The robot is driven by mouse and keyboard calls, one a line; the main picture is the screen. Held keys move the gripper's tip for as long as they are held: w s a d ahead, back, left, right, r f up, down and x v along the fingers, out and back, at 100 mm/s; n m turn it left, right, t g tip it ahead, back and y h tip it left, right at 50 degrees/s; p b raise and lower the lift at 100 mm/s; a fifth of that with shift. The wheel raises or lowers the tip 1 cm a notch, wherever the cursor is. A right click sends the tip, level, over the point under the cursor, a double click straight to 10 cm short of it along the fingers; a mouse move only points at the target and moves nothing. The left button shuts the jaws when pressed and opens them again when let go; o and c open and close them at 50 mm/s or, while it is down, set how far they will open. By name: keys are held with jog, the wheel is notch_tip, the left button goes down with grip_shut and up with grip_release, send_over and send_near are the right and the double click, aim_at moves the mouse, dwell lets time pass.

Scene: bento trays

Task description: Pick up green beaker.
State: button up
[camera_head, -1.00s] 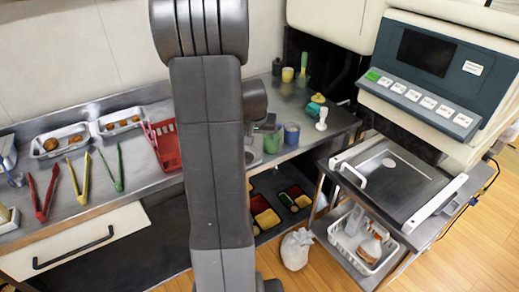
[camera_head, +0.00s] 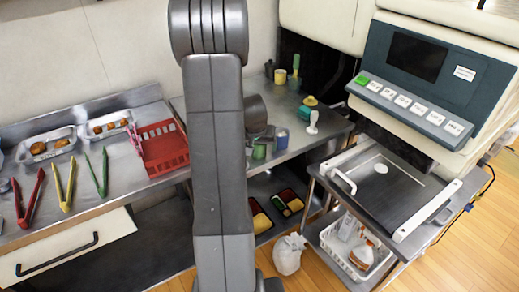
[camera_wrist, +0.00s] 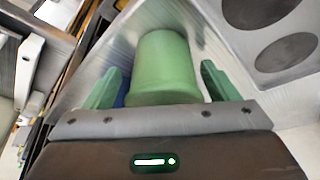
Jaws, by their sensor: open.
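The green beaker (camera_wrist: 163,62) fills the middle of the wrist view, a plain green cylinder. My gripper (camera_wrist: 160,72) is open, with one green finger on each side of it. A gap shows beside each finger, so the jaws are around the beaker but not closed on it. In the head view the green beaker (camera_head: 259,151) shows on the steel counter just right of my arm, which hides part of that area.
A blue cup (camera_head: 281,139) stands close right of the beaker, and a bit of blue shows behind the left finger in the wrist view. A red basket (camera_head: 163,150) is left of my arm. A white-handled item (camera_head: 312,123) stands farther right.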

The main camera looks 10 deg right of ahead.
jog(key=c, duration=1)
jog(key=shift+r, duration=0.1)
